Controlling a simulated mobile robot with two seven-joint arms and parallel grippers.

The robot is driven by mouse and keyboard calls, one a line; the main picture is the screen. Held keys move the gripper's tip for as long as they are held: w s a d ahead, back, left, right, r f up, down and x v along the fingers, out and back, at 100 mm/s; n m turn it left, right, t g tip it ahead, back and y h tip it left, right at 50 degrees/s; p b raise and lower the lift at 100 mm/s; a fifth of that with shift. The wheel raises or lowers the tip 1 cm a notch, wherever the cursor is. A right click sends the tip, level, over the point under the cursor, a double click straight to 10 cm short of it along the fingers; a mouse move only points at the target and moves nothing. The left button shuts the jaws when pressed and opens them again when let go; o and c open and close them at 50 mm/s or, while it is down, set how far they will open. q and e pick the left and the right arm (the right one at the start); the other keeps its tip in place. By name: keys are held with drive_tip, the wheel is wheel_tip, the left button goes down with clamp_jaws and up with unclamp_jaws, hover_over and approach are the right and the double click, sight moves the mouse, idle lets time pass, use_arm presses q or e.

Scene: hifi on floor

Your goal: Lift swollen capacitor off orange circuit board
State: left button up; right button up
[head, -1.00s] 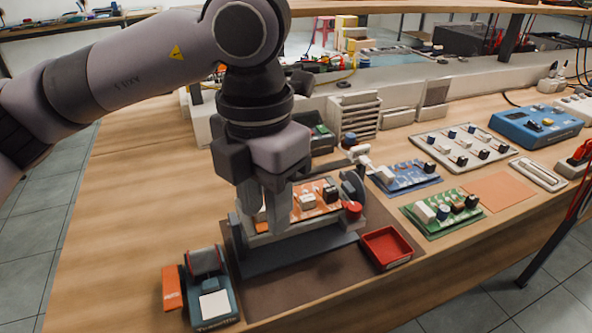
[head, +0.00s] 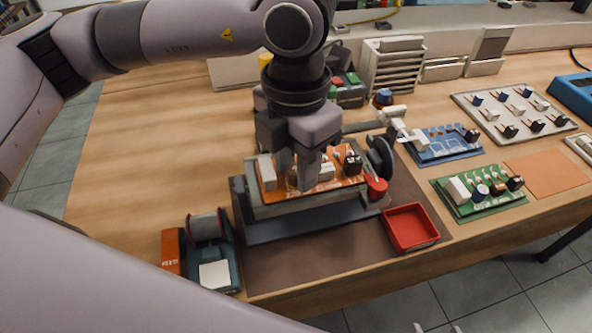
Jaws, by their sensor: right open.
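The orange circuit board (head: 342,181) sits tilted in a grey holder (head: 300,222) on the bench. White blocks and a dark cylindrical part (head: 353,164) stand on it. I cannot tell which part is the swollen capacitor; it may be hidden behind the gripper. My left gripper (head: 297,180) points down over the middle-left of the board, its fingertips close among the parts. I cannot tell whether it holds anything. My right gripper (head: 436,328) shows only as pale fingertips at the bottom edge, apart and empty, well away from the board.
A red tray (head: 411,228) is right of the holder, and a teal device (head: 214,262) left of it. A green board (head: 480,196), a blue board (head: 440,146) and a component tray (head: 515,112) lie right. My arm crosses the lower left. Bare wood lies at left.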

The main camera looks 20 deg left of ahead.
use_arm(q)
drive_tip(key=shift+f, duration=0.2)
clamp_jaws()
drive_tip(key=shift+r, duration=0.15)
wheel_tip(320, 180, up, 25)
drive_tip(key=p, duration=0.6)
idle(0.8)
